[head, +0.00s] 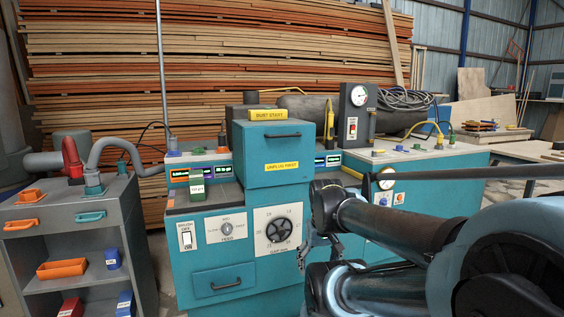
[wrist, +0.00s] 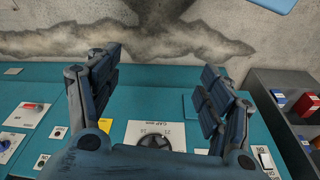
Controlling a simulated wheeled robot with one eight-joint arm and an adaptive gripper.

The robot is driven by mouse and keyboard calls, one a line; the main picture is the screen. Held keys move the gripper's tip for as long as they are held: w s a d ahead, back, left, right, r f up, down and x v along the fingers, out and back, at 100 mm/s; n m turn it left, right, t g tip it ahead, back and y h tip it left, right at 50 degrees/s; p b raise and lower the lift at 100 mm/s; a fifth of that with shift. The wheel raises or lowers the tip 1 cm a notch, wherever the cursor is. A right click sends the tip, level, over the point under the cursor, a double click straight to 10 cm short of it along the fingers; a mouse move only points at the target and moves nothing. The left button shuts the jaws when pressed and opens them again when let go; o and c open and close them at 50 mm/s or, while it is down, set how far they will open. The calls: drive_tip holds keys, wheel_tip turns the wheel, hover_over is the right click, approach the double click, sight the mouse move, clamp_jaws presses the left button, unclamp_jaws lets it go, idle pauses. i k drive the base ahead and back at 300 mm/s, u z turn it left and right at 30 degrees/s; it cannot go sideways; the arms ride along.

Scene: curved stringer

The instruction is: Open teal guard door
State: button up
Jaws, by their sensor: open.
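The upper teal box on the machine, most likely the guard door (head: 262,178), has a black bar handle (head: 283,136) and a yellow label. Its front looks closed. A lower teal drawer front (head: 224,272) has its own dark handle and also looks closed. My gripper (head: 304,253) is low in front of the machine, right of the drawer and below the dial. In the wrist view my gripper (wrist: 155,80) has its two fingers spread wide with nothing between them. A dial plate (wrist: 157,130) shows behind and below the fingers. The upper handle does not show there.
A grey cart (head: 85,215) with bins stands left of the machine. A dial (head: 279,230), a knob and a switch are on the machine front. A green block (head: 196,188) sits on its ledge. My arm covers the lower right. Bare floor (wrist: 195,30) shows in the wrist view.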

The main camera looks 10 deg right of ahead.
sight(283, 154)
drive_tip(key=z, duration=0.6)
drive_tip(key=k, duration=1.7)
drive_tip(key=u, duration=0.4)
drive_tip(key=i, duration=1)
drive_tip(key=u, duration=0.05)
